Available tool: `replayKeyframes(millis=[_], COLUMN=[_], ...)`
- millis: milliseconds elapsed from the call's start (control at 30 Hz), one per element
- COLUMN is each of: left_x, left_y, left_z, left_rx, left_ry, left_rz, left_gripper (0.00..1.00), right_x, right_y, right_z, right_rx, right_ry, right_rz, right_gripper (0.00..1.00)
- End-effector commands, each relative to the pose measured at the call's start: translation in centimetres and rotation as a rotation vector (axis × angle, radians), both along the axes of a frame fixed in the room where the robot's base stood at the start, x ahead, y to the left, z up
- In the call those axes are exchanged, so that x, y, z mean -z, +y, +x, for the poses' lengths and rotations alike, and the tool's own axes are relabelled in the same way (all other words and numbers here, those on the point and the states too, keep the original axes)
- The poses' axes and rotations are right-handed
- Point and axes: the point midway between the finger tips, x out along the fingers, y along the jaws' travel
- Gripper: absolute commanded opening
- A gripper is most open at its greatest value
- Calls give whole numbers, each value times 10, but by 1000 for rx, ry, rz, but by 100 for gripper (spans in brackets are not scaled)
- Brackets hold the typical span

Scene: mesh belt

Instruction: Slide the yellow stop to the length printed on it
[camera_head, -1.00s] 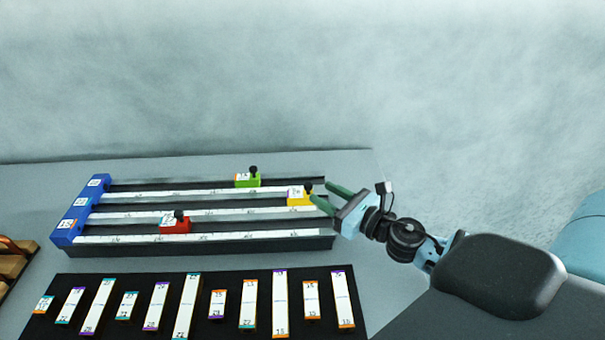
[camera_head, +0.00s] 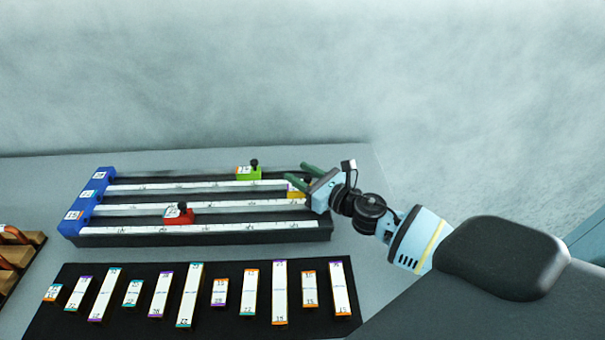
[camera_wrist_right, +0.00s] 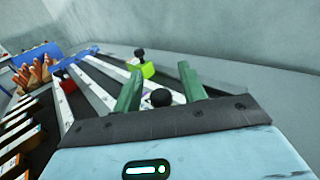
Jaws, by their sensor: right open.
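The yellow stop (camera_head: 292,189) sits on the middle rail near its right end, partly hidden by my right gripper in the head view. Its printed number cannot be read. My right gripper (camera_head: 296,172) is open, with its green fingers reaching left over the stop. In the right wrist view, the stop's black knob (camera_wrist_right: 160,98) shows between the two green fingers (camera_wrist_right: 158,90), and the yellow body is hidden. The ruled rail fixture (camera_head: 200,235) has white scales and a blue end block (camera_head: 90,203) at the left. My left gripper is not in view.
A green stop (camera_head: 247,173) sits on the back rail and a red stop (camera_head: 179,217) on the front rail. A black mat (camera_head: 60,318) with several labelled strips lies in front. A wooden rack (camera_head: 22,254) stands at the left edge.

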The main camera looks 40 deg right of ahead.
Motion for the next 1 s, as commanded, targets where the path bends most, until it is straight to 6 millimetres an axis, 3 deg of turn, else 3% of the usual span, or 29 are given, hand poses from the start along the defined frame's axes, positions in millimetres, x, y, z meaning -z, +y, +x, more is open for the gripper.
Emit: replayKeyframes(millis=[267, 600, 867, 1000], left_x=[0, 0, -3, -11], left_y=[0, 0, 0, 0], left_z=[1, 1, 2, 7], left_rx=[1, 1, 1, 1], left_ry=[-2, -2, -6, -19], left_rz=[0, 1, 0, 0], left_gripper=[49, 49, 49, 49], right_x=[0, 0, -1, -4], right_y=[0, 0, 4, 26], right_z=[1, 1, 3, 17], right_rx=[0, 0, 0, -3], right_ry=[0, 0, -1, -5], right_rz=[0, 0, 1, 7], right_gripper=[41, 0, 0, 0])
